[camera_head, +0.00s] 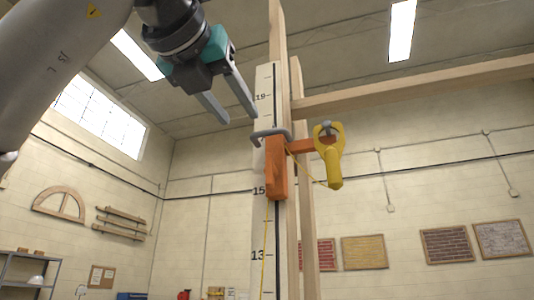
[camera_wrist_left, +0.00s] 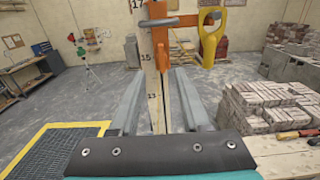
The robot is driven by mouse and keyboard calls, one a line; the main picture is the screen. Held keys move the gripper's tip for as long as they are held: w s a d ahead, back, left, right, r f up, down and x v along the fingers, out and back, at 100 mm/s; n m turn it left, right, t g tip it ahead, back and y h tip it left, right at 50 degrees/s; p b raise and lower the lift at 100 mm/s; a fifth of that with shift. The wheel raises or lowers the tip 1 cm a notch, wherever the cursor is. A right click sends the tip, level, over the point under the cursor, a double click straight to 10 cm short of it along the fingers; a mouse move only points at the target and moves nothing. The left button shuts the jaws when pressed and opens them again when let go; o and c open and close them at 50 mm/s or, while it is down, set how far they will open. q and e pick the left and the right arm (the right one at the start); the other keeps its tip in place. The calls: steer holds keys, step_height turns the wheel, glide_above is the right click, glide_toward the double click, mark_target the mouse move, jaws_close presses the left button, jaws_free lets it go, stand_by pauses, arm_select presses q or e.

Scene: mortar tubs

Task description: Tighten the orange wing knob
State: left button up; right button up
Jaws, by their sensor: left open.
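An orange clamp piece (camera_head: 277,168) sits on the tall white numbered staff (camera_head: 262,225), just above its 15 mark. A grey curved bar (camera_head: 270,134) crosses its top. I cannot make out wing shapes, so I cannot tell which orange part is the wing knob. The orange piece also shows in the left wrist view (camera_wrist_left: 157,12), at the top. My left gripper (camera_head: 237,117) is open and empty, up and left of the orange piece in the head view and apart from it. Its fingers (camera_wrist_left: 158,78) point toward the staff in the wrist view. My right gripper is not in view.
A yellow tool (camera_head: 334,165) hangs on an orange arm right of the staff. Wooden posts (camera_head: 304,200) and a beam (camera_head: 420,85) stand close behind. In the wrist view, stacked bricks (camera_wrist_left: 270,105) are right and a yellow-edged grate (camera_wrist_left: 50,155) is left.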

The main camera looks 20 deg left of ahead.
mark_target(268, 156)
arm_select(q)
steer(key=w+p, duration=0.1)
steer(key=w, duration=0.4)
steer(key=w+p, duration=0.1)
steer(key=w, duration=0.4)
steer(key=w+p, duration=0.1)
steer(key=w, duration=0.4)
steer(key=shift+w+d, duration=0.1)
steer(key=shift+d, duration=0.2)
steer(key=shift+c, duration=0.2)
jaws_close()
